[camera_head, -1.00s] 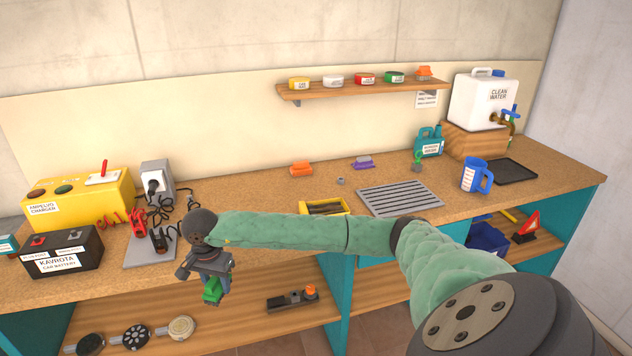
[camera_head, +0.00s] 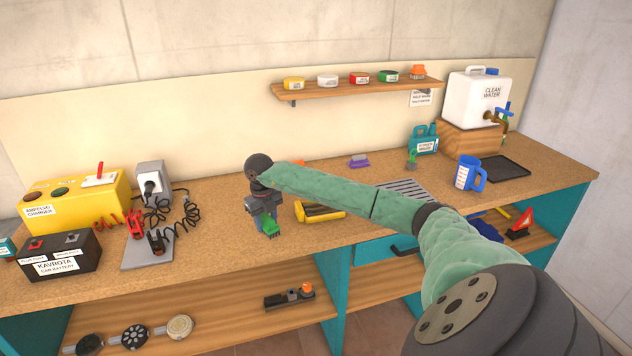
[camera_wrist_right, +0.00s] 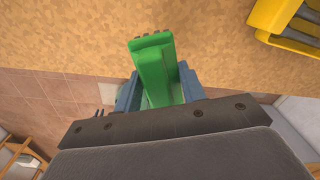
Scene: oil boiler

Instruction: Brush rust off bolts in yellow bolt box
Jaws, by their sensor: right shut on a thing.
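The yellow bolt box (camera_head: 345,214) sits near the front edge of the workbench, partly behind my right forearm. Dark long shapes lie in it; rust on them cannot be made out. In the right wrist view the box (camera_wrist_right: 262,18) shows in the upper right corner. My right gripper (camera_head: 266,222) is shut on a green tool (camera_wrist_right: 153,68), which looks like a brush with a ridged end. It is left of the box and apart from it, over the bench's front part. My left gripper is not in view.
A purple brush (camera_head: 358,160) lies at the back of the workbench (camera_head: 220,258). A grey slotted grate (camera_head: 407,188) and a blue measuring jug (camera_head: 468,175) stand to the right. A charger (camera_head: 75,203) and black car battery (camera_head: 60,258) stand on the left.

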